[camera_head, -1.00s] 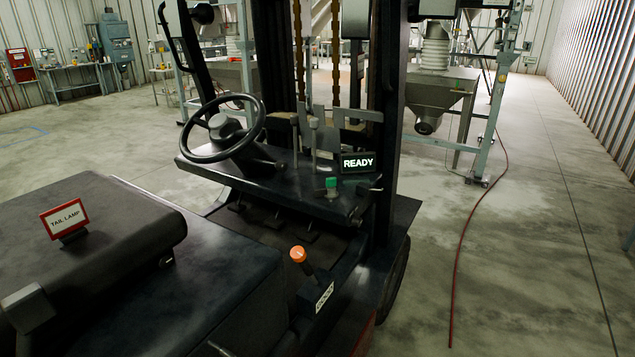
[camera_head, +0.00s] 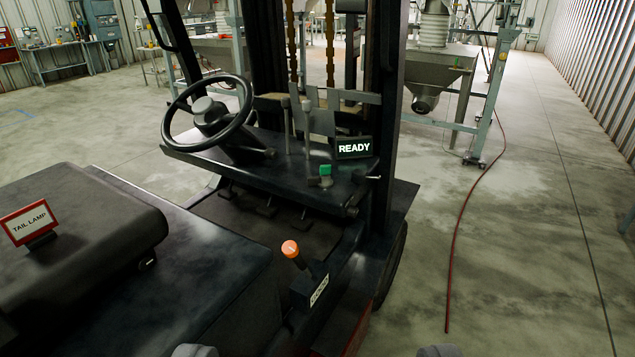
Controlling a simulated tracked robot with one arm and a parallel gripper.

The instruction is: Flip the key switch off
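The forklift's dash (camera_head: 250,160) carries a small green-topped switch (camera_head: 325,170) on a pale base, which looks like the key switch. Its exact turn position is too small to read. A display (camera_head: 354,148) just right of it is lit and reads READY. My gripper (camera_head: 316,351) shows only as two grey fingertips at the bottom edge, wide apart with nothing visible between them. It is open and well short of the dash.
A steering wheel (camera_head: 208,118) and upright levers (camera_head: 306,125) stand around the dash. An orange-knobbed lever (camera_head: 290,248) rises in front. The seat (camera_head: 80,225) with a TAIL LAMP sign (camera_head: 29,222) is at left. A red hose (camera_head: 455,235) lies on open floor at right.

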